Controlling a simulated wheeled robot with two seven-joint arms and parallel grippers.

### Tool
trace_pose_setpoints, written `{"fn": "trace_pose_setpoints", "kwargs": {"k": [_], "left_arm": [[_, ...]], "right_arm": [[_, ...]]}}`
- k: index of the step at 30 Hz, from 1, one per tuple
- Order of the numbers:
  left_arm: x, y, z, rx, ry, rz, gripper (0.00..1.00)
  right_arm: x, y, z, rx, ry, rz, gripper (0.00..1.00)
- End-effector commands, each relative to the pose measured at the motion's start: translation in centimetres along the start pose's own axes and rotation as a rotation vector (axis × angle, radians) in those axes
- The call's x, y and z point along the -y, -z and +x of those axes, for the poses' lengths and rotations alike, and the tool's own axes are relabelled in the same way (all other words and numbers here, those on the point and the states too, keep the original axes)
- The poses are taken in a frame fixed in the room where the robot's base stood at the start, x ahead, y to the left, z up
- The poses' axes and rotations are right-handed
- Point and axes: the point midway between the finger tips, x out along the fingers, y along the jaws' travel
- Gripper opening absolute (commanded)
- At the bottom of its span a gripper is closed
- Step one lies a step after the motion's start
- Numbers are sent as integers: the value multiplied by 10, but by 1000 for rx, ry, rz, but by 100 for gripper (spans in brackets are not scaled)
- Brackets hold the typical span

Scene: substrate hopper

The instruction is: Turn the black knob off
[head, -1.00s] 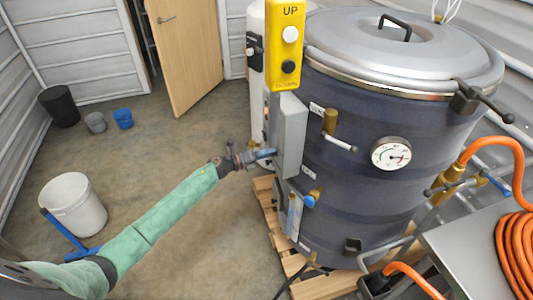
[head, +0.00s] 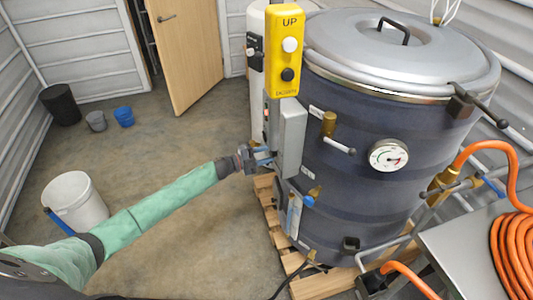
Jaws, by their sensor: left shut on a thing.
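My left arm reaches in from the lower left, and its gripper (head: 262,158) is at the left-hand face of the grey control box (head: 291,137) on the side of the big dark kettle (head: 350,180). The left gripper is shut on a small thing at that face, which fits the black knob. The knob itself is hidden by the fingers and the angle of the face, so its setting cannot be read. My right gripper is not in view.
A yellow box marked UP (head: 284,50), with a white and a black button, hangs just above the grey box. A valve with a blue handle (head: 308,201) is below. A white bucket (head: 76,203) stands on open floor at left.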

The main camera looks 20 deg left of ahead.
Motion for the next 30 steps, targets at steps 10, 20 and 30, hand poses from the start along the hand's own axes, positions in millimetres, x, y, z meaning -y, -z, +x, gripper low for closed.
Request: {"fn": "trace_pose_setpoints", "kwargs": {"k": [10, 20, 30], "left_arm": [[1, -2, -1, 4, 0, -134, 15], [1, -2, -1, 4, 1, -158, 15], [1, -2, -1, 3, 0, -157, 59]], "right_arm": [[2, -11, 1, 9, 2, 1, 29], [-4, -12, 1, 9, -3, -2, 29], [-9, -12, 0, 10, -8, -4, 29]]}}
